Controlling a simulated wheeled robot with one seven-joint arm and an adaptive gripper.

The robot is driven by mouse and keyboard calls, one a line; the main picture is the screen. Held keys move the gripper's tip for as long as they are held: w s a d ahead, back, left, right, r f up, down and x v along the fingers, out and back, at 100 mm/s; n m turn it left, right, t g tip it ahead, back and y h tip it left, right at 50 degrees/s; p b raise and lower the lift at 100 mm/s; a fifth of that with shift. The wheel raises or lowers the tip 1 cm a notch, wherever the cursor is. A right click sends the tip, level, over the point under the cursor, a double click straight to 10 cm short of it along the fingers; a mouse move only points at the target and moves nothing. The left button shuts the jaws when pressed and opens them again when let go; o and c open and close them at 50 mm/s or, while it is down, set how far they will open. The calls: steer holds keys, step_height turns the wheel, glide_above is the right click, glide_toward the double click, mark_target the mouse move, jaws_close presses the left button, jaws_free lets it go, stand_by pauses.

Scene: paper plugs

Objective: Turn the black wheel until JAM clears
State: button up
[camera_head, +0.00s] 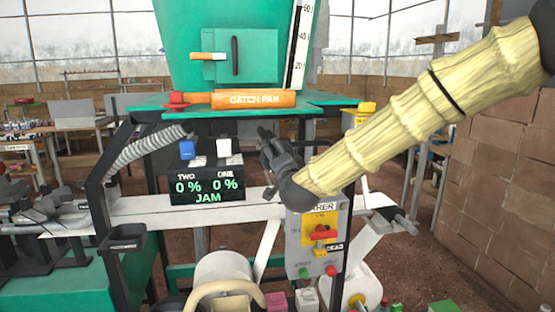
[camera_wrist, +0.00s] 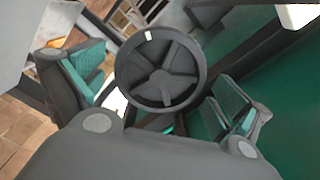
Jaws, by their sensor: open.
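The black wheel (camera_wrist: 160,72) shows in the wrist view as a spoked disc with a raised rim. It lies between the two spread fingers of my gripper (camera_wrist: 158,88), with visible gaps on both sides. My gripper is open and holds nothing. In the head view my gripper (camera_head: 270,152) is at the machine, right of the display; I cannot make out the wheel there, perhaps because the gripper hides it. The black display (camera_head: 207,190) reads TWO 0 %, ONE 0 % and JAM in green.
An orange catch pan (camera_head: 253,99) sits above on the green machine. A grey control box (camera_head: 316,245) with red, yellow and green controls hangs below my gripper. A grey corrugated hose (camera_head: 145,147) is at left. A white strip (camera_head: 140,210) crosses the machine.

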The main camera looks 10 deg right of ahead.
steer(key=s, duration=0.3)
steer(key=shift+s+b, duration=0.35)
stand_by(0.4)
steer(key=m+b, duration=1)
steer(key=m, duration=0.2)
steer(key=shift+w+b, duration=0.2)
steer(key=shift+b, duration=0.1)
steer(key=shift+w, duration=1.85)
